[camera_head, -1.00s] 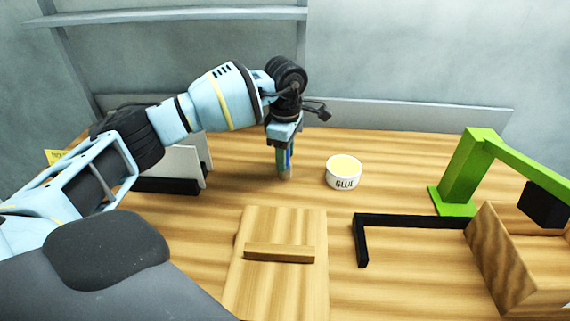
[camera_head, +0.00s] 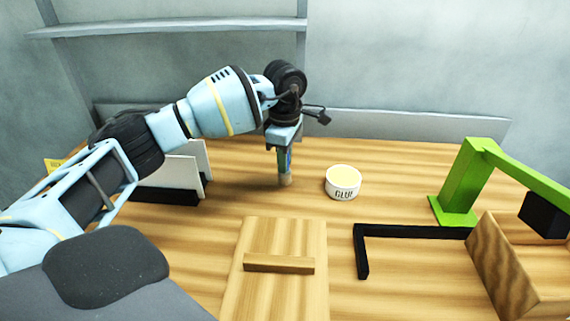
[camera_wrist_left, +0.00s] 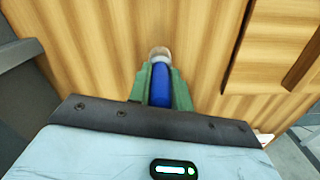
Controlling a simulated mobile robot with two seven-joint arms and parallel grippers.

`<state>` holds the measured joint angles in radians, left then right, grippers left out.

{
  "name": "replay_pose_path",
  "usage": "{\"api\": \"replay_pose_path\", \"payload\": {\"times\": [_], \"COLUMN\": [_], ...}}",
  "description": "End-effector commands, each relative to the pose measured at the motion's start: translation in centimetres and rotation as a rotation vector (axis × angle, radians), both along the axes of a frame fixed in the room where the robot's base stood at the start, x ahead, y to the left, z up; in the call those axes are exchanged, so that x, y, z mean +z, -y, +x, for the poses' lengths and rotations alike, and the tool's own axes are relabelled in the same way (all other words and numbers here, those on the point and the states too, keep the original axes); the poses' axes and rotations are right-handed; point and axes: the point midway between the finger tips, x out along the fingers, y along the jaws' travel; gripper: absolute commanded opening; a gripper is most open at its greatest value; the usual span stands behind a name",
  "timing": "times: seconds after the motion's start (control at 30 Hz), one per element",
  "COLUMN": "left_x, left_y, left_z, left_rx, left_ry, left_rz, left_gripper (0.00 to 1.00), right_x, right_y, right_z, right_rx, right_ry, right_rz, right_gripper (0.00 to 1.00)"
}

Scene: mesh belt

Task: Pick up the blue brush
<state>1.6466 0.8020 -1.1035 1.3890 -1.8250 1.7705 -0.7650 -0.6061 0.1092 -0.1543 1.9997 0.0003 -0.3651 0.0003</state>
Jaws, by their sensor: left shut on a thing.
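The blue brush (camera_wrist_left: 161,85) shows in the left wrist view between the two green fingers of my left gripper (camera_wrist_left: 160,88), with its pale tip (camera_wrist_left: 159,53) pointing away from the wrist. My left gripper (camera_head: 284,165) is shut on the brush. In the head view the brush hangs upright, mostly hidden by the fingers, with its pale tip (camera_head: 285,181) low over the wooden table. I cannot tell whether the tip touches the table. My right gripper is not in view.
A white glue pot (camera_head: 343,187) stands just right of the brush. A wooden board with a strip (camera_head: 279,264) lies in front. A black L-shaped bar (camera_head: 361,250), a green stand (camera_head: 464,185) and a wooden box (camera_head: 500,265) are at right. White panels in a black holder (camera_head: 165,196) stand left.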

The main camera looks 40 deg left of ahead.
Motion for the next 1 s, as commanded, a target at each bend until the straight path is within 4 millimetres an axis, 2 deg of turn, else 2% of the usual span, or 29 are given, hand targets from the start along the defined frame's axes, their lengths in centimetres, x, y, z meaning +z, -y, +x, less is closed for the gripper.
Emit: {"api": "replay_pose_path", "payload": {"times": [0.13, 0.7, 1.0], "left_x": [2.2, 3.0, 3.5], "left_y": [0.0, 7.6, 9.9], "left_z": [0.1, -9.1, -11.9], "left_rx": [0.0, -0.006, -0.001], "left_ry": [0.002, -0.001, -0.001], "left_rz": [0.0, 0.0, 0.0], "left_gripper": [0.0, 0.0, 0.0], "right_x": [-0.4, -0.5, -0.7], "right_y": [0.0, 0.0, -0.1], "right_z": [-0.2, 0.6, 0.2], "right_rx": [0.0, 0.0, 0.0], "right_ry": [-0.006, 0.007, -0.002], "right_rz": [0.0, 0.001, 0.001], "right_gripper": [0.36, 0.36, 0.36]}}
